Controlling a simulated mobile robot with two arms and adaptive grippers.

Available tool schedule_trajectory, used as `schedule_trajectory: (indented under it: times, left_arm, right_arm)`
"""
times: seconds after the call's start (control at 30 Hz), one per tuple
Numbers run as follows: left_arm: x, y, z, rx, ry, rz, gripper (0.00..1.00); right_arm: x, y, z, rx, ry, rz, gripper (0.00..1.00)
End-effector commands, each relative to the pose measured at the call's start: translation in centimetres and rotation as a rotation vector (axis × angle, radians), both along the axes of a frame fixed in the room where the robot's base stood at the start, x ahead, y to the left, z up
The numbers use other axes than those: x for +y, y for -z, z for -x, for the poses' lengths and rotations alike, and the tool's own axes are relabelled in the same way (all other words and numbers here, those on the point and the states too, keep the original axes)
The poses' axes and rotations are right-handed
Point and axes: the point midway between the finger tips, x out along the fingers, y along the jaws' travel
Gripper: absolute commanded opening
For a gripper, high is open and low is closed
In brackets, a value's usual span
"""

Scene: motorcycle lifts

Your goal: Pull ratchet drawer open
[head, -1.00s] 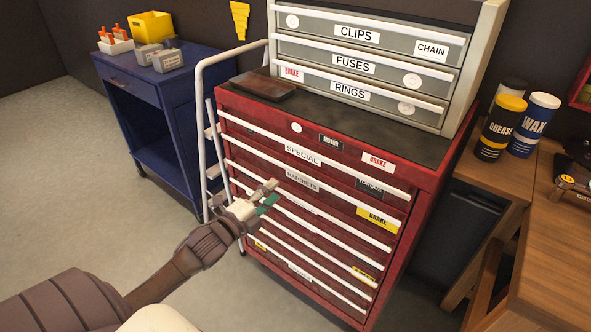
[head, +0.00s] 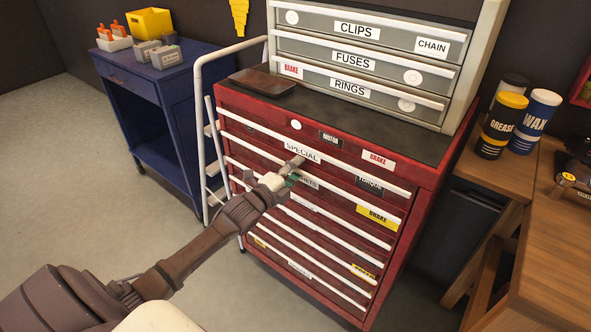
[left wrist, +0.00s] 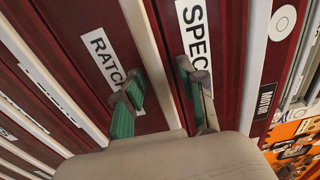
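The red tool chest (head: 420,215) stands in the middle of the head view with several drawers, all of which look closed. The ratchet drawer's label (head: 308,183) is partly hidden by my gripper; the label also shows in the left wrist view (left wrist: 101,56). My left gripper (head: 293,168) is at the chest front. In the left wrist view, its two fingers (left wrist: 162,83) are spread, one on each side of the white handle bar (left wrist: 148,50) between the RATCHETS and SPECIAL labels. I cannot tell whether they touch it. My right gripper is not in view.
A grey drawer unit (head: 455,75) and a dark flat item (head: 262,80) sit on the chest. A white ladder frame (head: 200,110) stands close on the left, beside a blue cart (head: 180,130). A wooden bench (head: 545,220) is on the right. Floor is clear at left.

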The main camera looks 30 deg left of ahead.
Motion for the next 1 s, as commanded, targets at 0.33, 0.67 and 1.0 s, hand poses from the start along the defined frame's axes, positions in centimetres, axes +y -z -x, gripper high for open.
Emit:
schedule_trajectory:
  times: [0.33,0.67,1.0]
  left_arm:
    - [0.0,0.0,0.0,0.0,0.0,0.0,0.0]
    - [0.0,0.0,0.3,0.001,0.0,0.0,0.0]
    - [0.4,-0.2,4.8,0.009,-0.001,0.0,0.0]
  right_arm:
    - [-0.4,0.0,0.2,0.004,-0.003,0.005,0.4]
    - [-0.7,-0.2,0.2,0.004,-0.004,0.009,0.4]
    - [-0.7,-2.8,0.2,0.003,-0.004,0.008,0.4]
